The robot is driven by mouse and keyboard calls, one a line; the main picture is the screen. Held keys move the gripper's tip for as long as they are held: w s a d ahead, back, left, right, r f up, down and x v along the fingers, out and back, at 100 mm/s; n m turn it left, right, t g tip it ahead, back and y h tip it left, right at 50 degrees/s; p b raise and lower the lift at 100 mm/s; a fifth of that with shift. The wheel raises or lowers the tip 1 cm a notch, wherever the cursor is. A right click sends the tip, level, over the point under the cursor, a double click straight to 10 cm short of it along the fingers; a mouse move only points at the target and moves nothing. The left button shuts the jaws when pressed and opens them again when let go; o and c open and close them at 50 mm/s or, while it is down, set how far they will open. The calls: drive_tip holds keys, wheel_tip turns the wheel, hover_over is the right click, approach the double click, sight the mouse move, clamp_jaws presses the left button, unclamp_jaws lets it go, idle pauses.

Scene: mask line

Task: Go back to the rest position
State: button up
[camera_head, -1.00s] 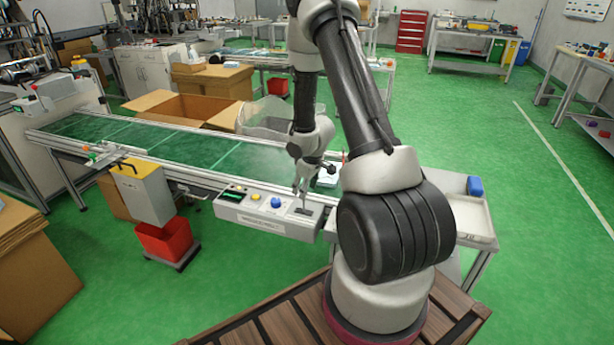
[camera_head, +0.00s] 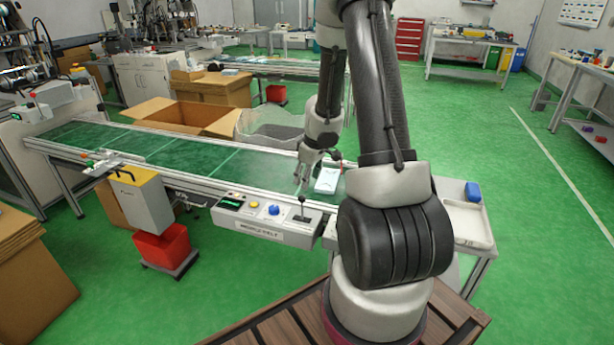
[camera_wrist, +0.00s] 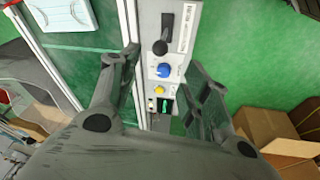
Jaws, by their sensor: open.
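My gripper (camera_head: 303,179) is open and empty. In the head view it hangs above the near edge of the conveyor, just behind the control panel (camera_head: 283,236). In the wrist view my gripper (camera_wrist: 165,78) has its fingers spread on either side of the panel (camera_wrist: 163,93). The panel carries a black lever (camera_head: 302,214), a blue knob (camera_head: 274,210), a yellow button (camera_head: 254,205) and a small green display. A white mask-like item (camera_head: 327,180) lies on the belt's right end, right of my gripper; it also shows in the wrist view (camera_wrist: 62,14).
The green conveyor (camera_head: 185,158) runs to the left. A white tray (camera_head: 470,222) with a blue item (camera_head: 473,191) stands at right. A red bin (camera_head: 162,248) sits below a yellow-topped box (camera_head: 143,202). Cardboard boxes (camera_head: 190,119) stand behind the belt. The green floor at right is clear.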

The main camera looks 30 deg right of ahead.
idle(0.3)
drive_tip(key=s+d+g+h, duration=0.2)
drive_tip(key=s+d+h, duration=0.1)
drive_tip(key=s+d, duration=0.3)
drive_tip(key=s+d+r+m+g+h, duration=0.1)
drive_tip(key=s+d+r+m+g, duration=0.15)
drive_tip(key=s+r, duration=0.55)
drive_tip(key=s+a+r+m+t+y, duration=0.1)
drive_tip(key=s+a+r+t+y, duration=0.1)
drive_tip(key=s+a+r, duration=0.4)
drive_tip(key=s+a+r+m+t+y, duration=0.1)
drive_tip(key=s+a+r+t, duration=0.2)
drive_tip(key=a+r, duration=0.9)
drive_tip(key=s+r, duration=0.2)
drive_tip(key=s, duration=0.1)
drive_tip(key=shift+a+r+t+y, duration=0.15)
drive_tip(key=shift+a+t+y, duration=0.05)
drive_tip(key=shift+t+y, duration=0.2)
